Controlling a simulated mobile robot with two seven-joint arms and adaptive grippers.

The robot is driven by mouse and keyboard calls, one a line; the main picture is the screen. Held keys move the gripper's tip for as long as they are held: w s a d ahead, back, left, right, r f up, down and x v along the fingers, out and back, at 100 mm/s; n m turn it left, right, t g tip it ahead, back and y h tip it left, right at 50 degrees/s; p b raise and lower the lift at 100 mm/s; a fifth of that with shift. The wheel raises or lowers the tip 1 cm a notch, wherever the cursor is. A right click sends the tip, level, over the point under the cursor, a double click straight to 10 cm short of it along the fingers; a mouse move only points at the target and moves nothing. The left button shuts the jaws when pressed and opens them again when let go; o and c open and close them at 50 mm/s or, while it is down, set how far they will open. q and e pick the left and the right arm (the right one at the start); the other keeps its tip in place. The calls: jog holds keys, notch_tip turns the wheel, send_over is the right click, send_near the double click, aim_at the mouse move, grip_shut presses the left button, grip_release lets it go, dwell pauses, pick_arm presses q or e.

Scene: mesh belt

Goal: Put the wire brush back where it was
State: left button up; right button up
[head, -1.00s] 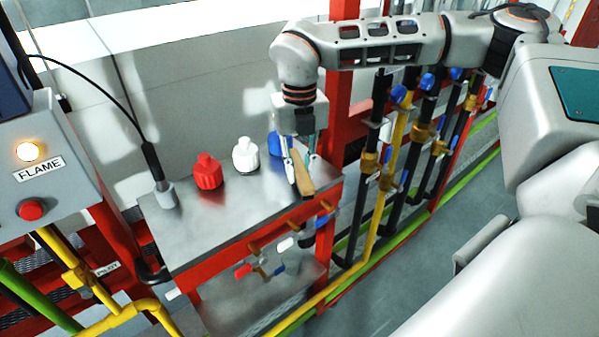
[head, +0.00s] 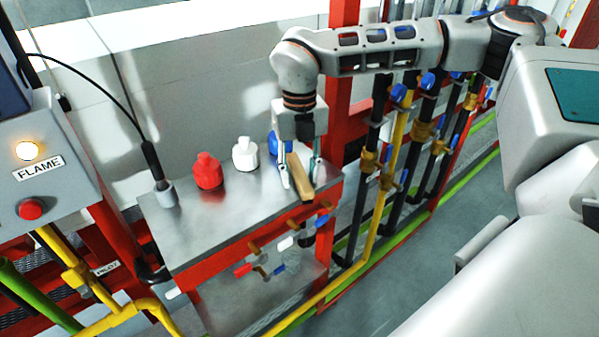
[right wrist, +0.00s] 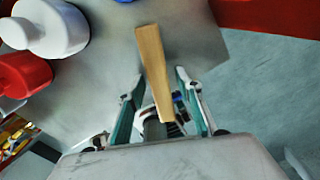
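The wire brush (head: 301,181) shows mainly as its pale wooden handle near the right end of the metal table top (head: 225,205). Its near end reaches the table's front edge. In the right wrist view the handle (right wrist: 153,70) runs lengthwise between the fingers, with visible gaps on both sides. The brush head is mostly hidden by the gripper. My right gripper (head: 301,174) points down over the brush, open around it. It also shows open in the right wrist view (right wrist: 159,78). My left gripper is not in view.
Red (head: 207,172), white (head: 245,154) and blue (head: 275,144) bottles stand left of and behind the brush. Several small valves hang below the table's front edge. A red post (head: 341,105) and vertical pipes stand to the right. A control box (head: 45,165) is at the left.

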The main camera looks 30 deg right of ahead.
aim_at(300, 172)
notch_tip(300, 172, up, 12)
dwell(0.5)
dwell(0.5)
